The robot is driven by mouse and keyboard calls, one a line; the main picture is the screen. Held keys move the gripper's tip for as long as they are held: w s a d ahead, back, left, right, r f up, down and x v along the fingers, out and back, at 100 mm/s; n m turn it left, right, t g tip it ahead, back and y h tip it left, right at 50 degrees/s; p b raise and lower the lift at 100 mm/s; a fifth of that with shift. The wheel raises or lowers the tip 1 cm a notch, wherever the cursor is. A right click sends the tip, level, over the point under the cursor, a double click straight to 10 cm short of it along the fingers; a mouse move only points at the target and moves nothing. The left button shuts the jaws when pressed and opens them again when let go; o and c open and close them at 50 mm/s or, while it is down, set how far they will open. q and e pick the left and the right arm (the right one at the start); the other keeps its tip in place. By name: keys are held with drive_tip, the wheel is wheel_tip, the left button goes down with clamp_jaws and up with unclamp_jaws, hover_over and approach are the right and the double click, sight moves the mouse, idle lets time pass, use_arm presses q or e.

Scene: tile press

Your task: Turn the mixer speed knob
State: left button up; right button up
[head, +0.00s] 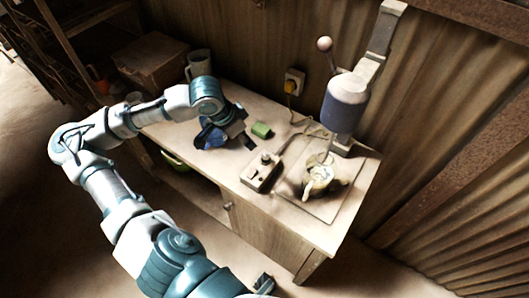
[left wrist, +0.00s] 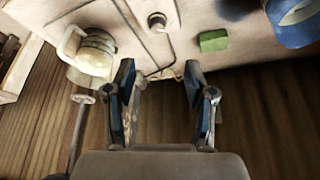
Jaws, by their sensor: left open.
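The mixer (head: 345,103) has a blue-grey motor head over a pale jug (head: 318,179) on a flat board. A small control box (head: 257,177) with a round knob (head: 266,158) sits left of the jug. In the left wrist view the knob (left wrist: 157,20) is at top centre and the jug (left wrist: 93,52) is at left. My left gripper (left wrist: 160,68) is open, its two blue-padded fingers apart with nothing between them. The fingertips are below the knob in that picture and do not touch it.
A green block (head: 261,130) lies between my left wrist and the control box. A blue round object (left wrist: 292,22) is beyond it in the left wrist view. A cable runs to a wall outlet (head: 294,82).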

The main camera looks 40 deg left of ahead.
use_arm(q)
drive_tip(key=b, duration=0.2)
approach(264, 156)
drive_tip(key=f, duration=0.1)
drive_tip(key=b+x, duration=0.1)
drive_tip(key=x, duration=0.7)
drive_tip(key=shift+w, duration=0.15)
drive_tip(key=shift+d+r, duration=0.1)
drive_tip(key=shift+d, duration=0.05)
use_arm(e)
wheel_tip(264, 156, up, 10)
drive_tip(key=shift+w+d, duration=0.2)
drive_tip(key=shift+w, duration=0.1)
drive_tip(key=shift+r, duration=0.1)
use_arm(q)
drive_tip(key=shift+d, duration=0.15)
drive_tip(key=shift+c, duration=0.5)
drive_tip(key=c, duration=0.8)
clamp_jaws()
